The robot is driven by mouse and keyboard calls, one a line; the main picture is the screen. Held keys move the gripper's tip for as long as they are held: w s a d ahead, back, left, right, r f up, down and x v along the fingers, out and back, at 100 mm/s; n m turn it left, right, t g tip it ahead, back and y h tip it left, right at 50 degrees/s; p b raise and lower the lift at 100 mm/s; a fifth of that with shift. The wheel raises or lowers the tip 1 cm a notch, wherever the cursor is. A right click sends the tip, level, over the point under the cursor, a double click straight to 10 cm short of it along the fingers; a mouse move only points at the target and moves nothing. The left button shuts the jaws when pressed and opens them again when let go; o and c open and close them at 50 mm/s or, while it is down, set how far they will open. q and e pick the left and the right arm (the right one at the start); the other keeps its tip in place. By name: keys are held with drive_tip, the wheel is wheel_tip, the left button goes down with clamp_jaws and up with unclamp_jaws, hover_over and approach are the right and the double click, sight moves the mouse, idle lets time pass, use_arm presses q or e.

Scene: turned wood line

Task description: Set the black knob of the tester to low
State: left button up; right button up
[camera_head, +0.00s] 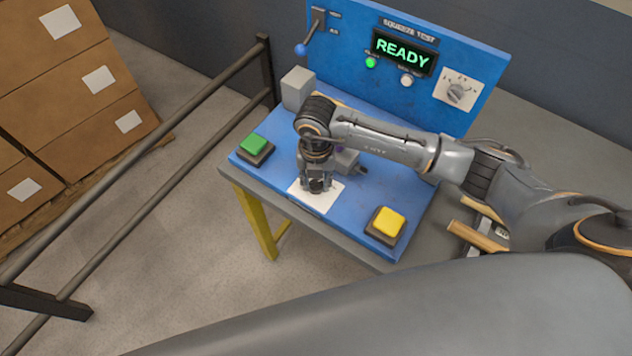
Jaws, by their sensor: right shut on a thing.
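The tester (350,75) has a blue upright panel with a display reading READY and a blue base plate. My right gripper (317,184) points down at a white plate (326,204) in the middle of the base. It is shut on a small dark thing there, which I take to be the black knob. The jaws hide most of it, so its setting cannot be read. My left gripper is out of view.
A grey dial (456,92) and a blue-tipped lever (301,49) are on the panel. A green button (253,145) and a yellow button (388,221) flank the white plate. A grey block (297,88) stands behind. A rail (150,165) and boxes (75,75) are at left.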

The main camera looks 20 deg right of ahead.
sight(316, 182)
drive_tip(key=n+b, duration=0.3)
drive_tip(key=n, duration=0.1)
drive_tip(key=shift+f, duration=0.15)
drive_tip(key=shift+n+b, duration=1.2)
drive_tip(key=shift+b, duration=0.15)
drive_tip(key=shift+r, duration=0.2)
drive_tip(key=o, duration=1.2)
drive_tip(key=shift+c, duration=0.2)
wheel_tip(316, 182, up, 12)
